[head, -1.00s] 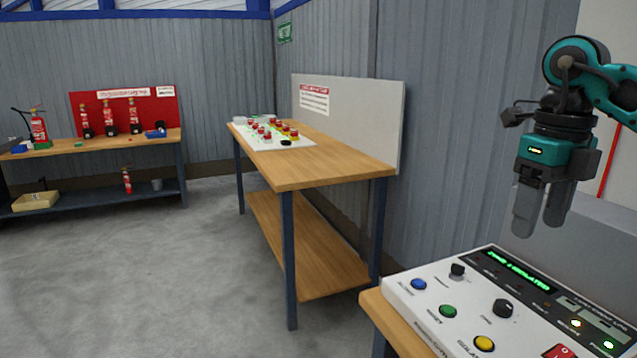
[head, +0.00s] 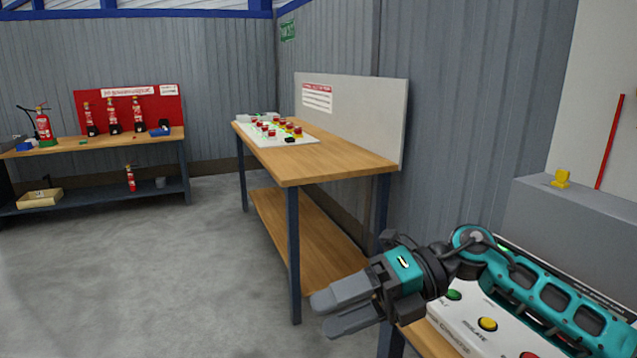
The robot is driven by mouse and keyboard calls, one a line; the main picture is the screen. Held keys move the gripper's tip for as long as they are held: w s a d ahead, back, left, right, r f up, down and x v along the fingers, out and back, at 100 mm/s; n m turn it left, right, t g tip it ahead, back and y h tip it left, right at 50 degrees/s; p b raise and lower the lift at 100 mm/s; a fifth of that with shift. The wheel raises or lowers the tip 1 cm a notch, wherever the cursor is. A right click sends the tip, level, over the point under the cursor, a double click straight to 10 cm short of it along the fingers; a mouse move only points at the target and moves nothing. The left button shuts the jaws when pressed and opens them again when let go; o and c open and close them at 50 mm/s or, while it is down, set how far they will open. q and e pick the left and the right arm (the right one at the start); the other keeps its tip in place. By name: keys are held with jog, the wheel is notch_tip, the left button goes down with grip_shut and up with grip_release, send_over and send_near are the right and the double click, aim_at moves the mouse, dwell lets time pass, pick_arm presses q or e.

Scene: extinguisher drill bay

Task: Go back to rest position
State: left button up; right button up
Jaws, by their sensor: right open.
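My right gripper (head: 330,316) is open and empty. Its fingers point left, over the floor in front of the wooden workbench's near leg. My right forearm crosses above the white control panel (head: 452,322) at the lower right and hides much of it. A green button (head: 453,295) and a yellow button (head: 488,324) still show on the panel. My left gripper is not in view.
A wooden workbench (head: 345,162) with a board of red and yellow parts stands in the middle. A far bench (head: 105,144) holds several red extinguishers. A grey box (head: 590,222) with a yellow piece (head: 561,179) is at right. Floor at left is clear.

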jog(key=d+f+m+t+h, duration=0.2)
jog(key=f+m+t, duration=0.4)
jog(key=m, duration=0.4)
jog(key=w+d+f+m+t+h+b, duration=0.15)
jog(key=f+m+t, duration=0.25)
jog(key=m+t, duration=0.5)
jog(key=d+f+m+t+h, duration=0.1)
jog(key=d+f+m+t, duration=0.35)
jog(key=m, duration=0.75)
jog(key=s+d+f+m+g+h, duration=0.2)
jog(key=s+d+f+m+h, duration=0.1)
jog(key=s+f, duration=0.4)
jog(key=s+d+f+m+g+h, duration=0.3)
jog(key=s+f, duration=0.4)
jog(key=f, duration=0.5)
jog(key=shift+d+m+h, duration=0.5)
jog(key=shift+m+h, duration=0.35)
jog(key=shift+m, duration=0.25)
jog(key=shift+c, duration=0.4)
